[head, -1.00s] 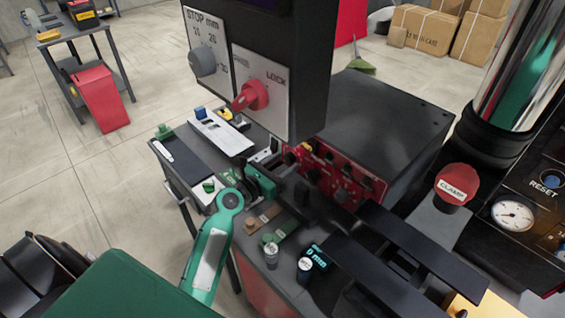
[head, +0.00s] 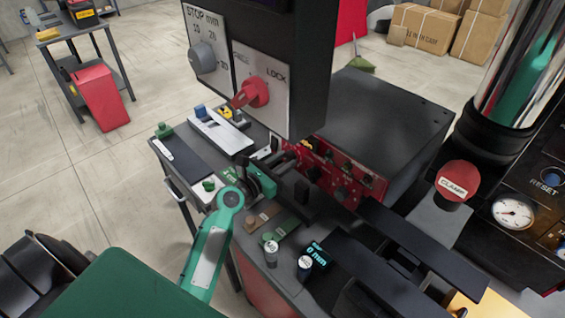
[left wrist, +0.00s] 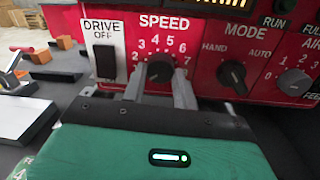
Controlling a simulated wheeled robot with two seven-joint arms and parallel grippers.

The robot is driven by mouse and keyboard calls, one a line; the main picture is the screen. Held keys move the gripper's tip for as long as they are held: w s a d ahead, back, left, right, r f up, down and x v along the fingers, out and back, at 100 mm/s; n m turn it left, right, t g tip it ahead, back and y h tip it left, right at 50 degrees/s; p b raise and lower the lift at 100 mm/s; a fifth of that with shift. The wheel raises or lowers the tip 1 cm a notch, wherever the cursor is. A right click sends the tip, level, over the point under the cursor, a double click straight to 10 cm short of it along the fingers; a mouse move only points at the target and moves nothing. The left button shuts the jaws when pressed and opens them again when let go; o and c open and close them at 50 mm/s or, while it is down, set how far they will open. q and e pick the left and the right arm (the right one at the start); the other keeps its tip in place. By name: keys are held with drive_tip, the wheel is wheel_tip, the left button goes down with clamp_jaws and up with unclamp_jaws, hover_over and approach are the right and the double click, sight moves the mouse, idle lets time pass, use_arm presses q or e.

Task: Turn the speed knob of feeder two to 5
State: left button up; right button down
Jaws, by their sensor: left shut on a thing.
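The red feeder panel (head: 345,178) stands right of centre in the head view. In the left wrist view the panel's SPEED dial (left wrist: 163,22) carries white figures in an arc, with 5 near the top. The black speed knob (left wrist: 160,69) sits below the figures. My left gripper (left wrist: 161,82) has one grey finger on each side of the knob and is shut on it. The knob's pointer is too unclear to read exactly. In the head view my left gripper (head: 286,158) reaches the panel's left end, and the knob is hidden there. My right gripper is not in view.
A black DRIVE switch (left wrist: 105,62) is left of the knob, and a MODE knob (left wrist: 232,74) is right of it. A red CLAMP button (head: 455,183) stands at the right.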

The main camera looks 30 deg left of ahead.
use_arm(q)
drive_tip(key=m+b, duration=0.1)
drive_tip(key=m, duration=0.4)
drive_tip(key=shift+a+f, duration=0.1)
drive_tip(key=m+b, duration=0.1)
drive_tip(key=m, duration=0.4)
drive_tip(key=shift+b, duration=0.35)
drive_tip(key=shift+m, duration=0.5)
drive_tip(key=m+b, duration=0.1)
drive_tip(key=m, duration=0.1)
drive_tip(key=shift+m+h, duration=0.4)
drive_tip(key=shift+a+m, duration=0.1)
drive_tip(key=shift+m, duration=0.9)
drive_tip(key=shift+m+b, duration=0.35)
drive_tip(key=shift+m, duration=0.55)
drive_tip(key=m, duration=0.3)
drive_tip(key=shift+m, duration=0.4)
drive_tip(key=m, duration=0.3)
drive_tip(key=shift+r+m+h, duration=0.25)
drive_tip(key=shift+m+h, duration=0.05)
drive_tip(key=shift+m, duration=0.1)
drive_tip(key=shift+m+p, duration=0.45)
drive_tip(key=shift+m, duration=1.25)
drive_tip(key=shift+m+p, duration=0.3)
drive_tip(key=shift+m, duration=0.1)
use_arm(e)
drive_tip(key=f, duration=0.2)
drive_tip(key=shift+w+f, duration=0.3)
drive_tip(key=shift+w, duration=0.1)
